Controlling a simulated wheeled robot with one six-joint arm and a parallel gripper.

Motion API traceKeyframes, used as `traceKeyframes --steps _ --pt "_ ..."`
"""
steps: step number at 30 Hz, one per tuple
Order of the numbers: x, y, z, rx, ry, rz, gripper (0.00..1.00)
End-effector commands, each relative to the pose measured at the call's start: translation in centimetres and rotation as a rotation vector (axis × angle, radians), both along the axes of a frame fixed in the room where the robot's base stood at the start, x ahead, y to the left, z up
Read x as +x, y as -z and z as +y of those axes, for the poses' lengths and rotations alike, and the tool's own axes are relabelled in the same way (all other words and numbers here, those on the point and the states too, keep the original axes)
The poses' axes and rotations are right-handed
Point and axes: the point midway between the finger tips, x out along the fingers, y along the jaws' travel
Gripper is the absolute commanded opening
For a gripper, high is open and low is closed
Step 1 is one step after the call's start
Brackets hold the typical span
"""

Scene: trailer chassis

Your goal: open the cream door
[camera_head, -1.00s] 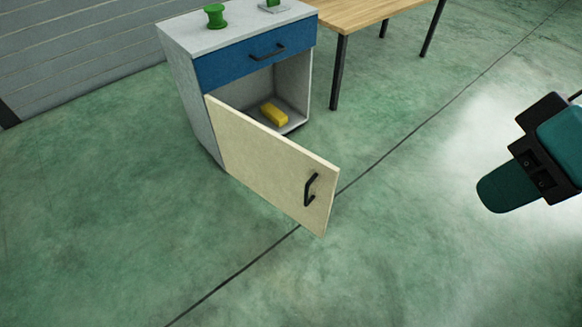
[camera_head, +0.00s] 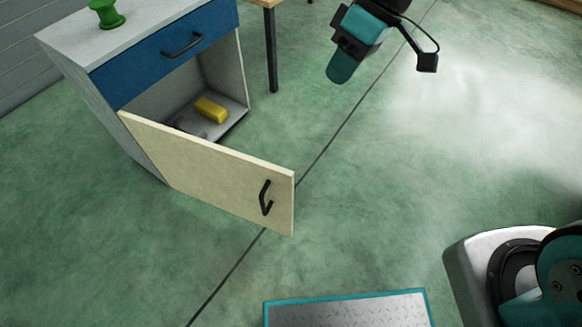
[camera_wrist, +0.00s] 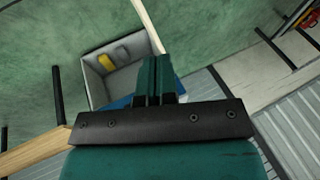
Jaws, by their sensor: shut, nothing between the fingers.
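The cream door (camera_head: 205,170) of the cabinet stands swung well out from the cabinet front, hinged at its left edge. Its black handle (camera_head: 265,198) is near the free right edge. The cabinet's lower compartment is exposed, with a yellow block (camera_head: 211,110) on its floor. My gripper (camera_head: 339,72) is up and to the right of the door, apart from it, shut and empty. In the wrist view the closed fingers (camera_wrist: 154,80) point toward the cabinet interior, and the door shows edge-on (camera_wrist: 148,24) as a thin cream strip.
A blue drawer (camera_head: 165,55) with a black handle is shut above the compartment. A green spool-shaped object (camera_head: 106,14) stands on the cabinet top. A wooden table's leg (camera_head: 271,50) is just right of the cabinet. The green floor (camera_head: 400,200) right of the door is clear.

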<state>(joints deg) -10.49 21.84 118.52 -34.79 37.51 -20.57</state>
Motion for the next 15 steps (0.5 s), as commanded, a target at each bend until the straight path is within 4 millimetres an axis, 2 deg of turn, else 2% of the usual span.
traceKeyframes --steps 1,3,6,9,12,15 --pt "2.0 3.6 0.2 0.016 -0.033 0.012 0.0" --pt "4.5 7.5 0.5 0.047 -0.084 0.012 0.0" --pt "7.1 13.2 0.7 0.092 -0.15 0.006 0.0" --pt "8.8 18.1 0.7 0.132 -0.2 0.0 0.0" --pt "9.6 21.9 0.5 0.163 -0.237 -0.007 0.0" --pt "10.0 24.1 0.4 0.182 -0.258 -0.014 0.0"
